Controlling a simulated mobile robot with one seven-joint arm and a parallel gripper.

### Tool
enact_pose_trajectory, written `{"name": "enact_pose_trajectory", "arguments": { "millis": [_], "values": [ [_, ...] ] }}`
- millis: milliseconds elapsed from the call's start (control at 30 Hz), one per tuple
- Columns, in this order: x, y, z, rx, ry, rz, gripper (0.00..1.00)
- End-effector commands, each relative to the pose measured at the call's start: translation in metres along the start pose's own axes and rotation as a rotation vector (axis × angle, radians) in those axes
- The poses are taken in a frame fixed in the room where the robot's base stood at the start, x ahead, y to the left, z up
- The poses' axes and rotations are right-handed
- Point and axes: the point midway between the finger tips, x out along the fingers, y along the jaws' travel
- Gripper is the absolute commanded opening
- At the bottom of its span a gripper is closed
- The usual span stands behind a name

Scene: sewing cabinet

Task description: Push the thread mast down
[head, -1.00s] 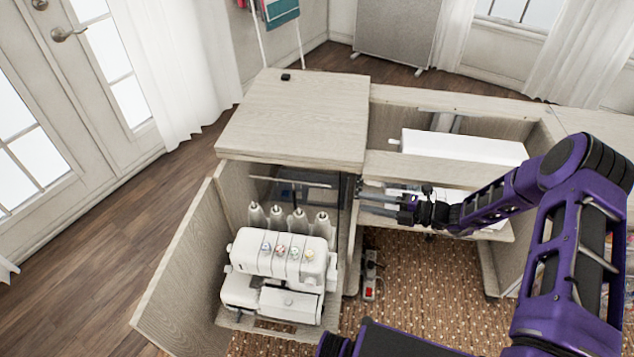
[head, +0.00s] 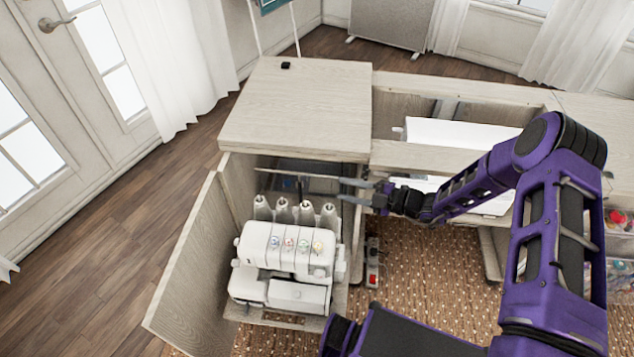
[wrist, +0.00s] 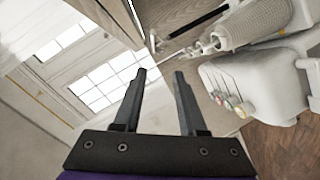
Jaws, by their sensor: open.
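The white overlock machine (head: 283,250) stands on a low shelf in the open left bay of the cabinet. The thread mast (head: 300,187) rises behind its thread cones as a thin dark post, with a thin light crossbar (head: 275,171) at the top, just below the cabinet top. In the wrist view a dark rod (wrist: 197,22), seemingly the post, lies at the upper right beyond the fingertips. My gripper (head: 342,190) is open and empty, to the right of the mast at about crossbar height in the picture. It also shows in the wrist view (wrist: 160,75), with nothing between its fingers.
The cabinet top (head: 300,105) overhangs the bay. Several pale thread cones (head: 306,213) stand close in front of the mast. An open door panel (head: 190,265) bounds the bay at left. A power strip (head: 372,263) is at the bay's right side.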

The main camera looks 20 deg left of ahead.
Motion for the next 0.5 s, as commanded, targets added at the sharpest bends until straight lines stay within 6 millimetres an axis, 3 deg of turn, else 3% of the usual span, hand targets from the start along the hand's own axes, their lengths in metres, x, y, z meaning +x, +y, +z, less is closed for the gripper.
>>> {"name": "enact_pose_trajectory", "arguments": {
  "millis": [200,500],
  "values": [
    [0.049,-0.001,-0.001,-0.003,0.003,-0.001,0.41],
    [0.089,0.000,0.000,-0.002,0.001,-0.001,0.41]
  ]
}}
